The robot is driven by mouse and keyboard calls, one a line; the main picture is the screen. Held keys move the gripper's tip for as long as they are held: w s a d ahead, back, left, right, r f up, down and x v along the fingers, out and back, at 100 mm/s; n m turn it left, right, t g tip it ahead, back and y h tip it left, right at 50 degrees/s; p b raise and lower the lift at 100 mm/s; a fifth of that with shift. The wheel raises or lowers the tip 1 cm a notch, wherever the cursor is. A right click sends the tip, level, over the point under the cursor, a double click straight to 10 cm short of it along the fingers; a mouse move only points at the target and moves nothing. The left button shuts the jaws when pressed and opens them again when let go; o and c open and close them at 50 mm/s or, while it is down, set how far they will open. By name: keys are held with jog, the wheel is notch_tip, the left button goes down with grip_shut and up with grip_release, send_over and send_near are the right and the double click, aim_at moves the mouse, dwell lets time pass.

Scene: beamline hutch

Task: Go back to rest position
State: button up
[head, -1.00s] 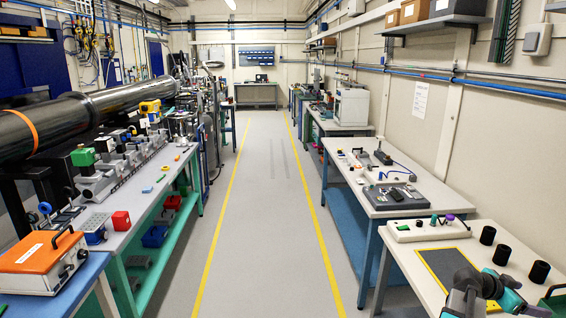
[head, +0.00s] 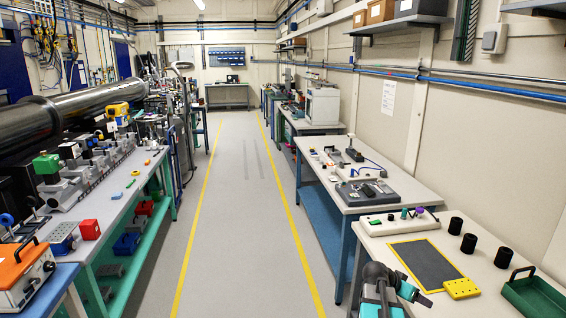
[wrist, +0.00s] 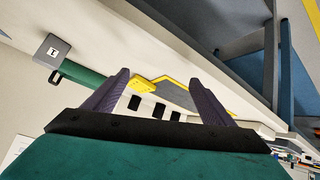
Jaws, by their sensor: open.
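My gripper (wrist: 164,82) shows in the wrist view with its two dark fingers spread apart and nothing between them. The wrist view is tilted, with the bench top beyond the fingers. In the head view my arm is folded at the bottom, in front of the near right bench (head: 480,262); the fingertips are hard to make out there. A yellow block (head: 461,288) lies at the lower right corner of a yellow-edged dark mat (head: 426,263). It also shows in the wrist view (wrist: 143,82), beyond the fingers and apart from them.
Several black cylinders (head: 468,243) stand right of the mat, and a green tray (head: 533,296) lies at the bench's right. A white holder (head: 398,222) stands behind the mat. The floor aisle (head: 240,230) between the benches is clear.

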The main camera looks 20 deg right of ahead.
jog(key=w+a+f+n+t+y, duration=0.1)
jog(key=w+a+f+n, duration=0.15)
jog(key=a, duration=0.45)
jog(key=w+a+f+n+y, duration=0.2)
jog(key=w+a+f, duration=0.2)
jog(key=a, duration=0.3)
jog(key=a+f+n+y, duration=0.2)
jog(key=a+f+n, duration=0.2)
jog(key=a, duration=0.9)
jog(key=a+f+n+y, duration=0.2)
jog(key=a+f+n, duration=0.1)
jog(key=a, duration=1)
jog(key=a+f+n+y, duration=0.2)
jog(key=a+f+n, duration=0.2)
jog(key=a, duration=0.9)
jog(key=s+f+g+b, duration=0.6)
jog(key=s+f+b, duration=0.4)
jog(key=s+f, duration=1.5)
jog(key=shift+a+f+y, duration=0.15)
jog(key=shift+f+y, duration=0.15)
jog(key=shift+f, duration=1.15)
jog(key=shift+s, duration=0.1)
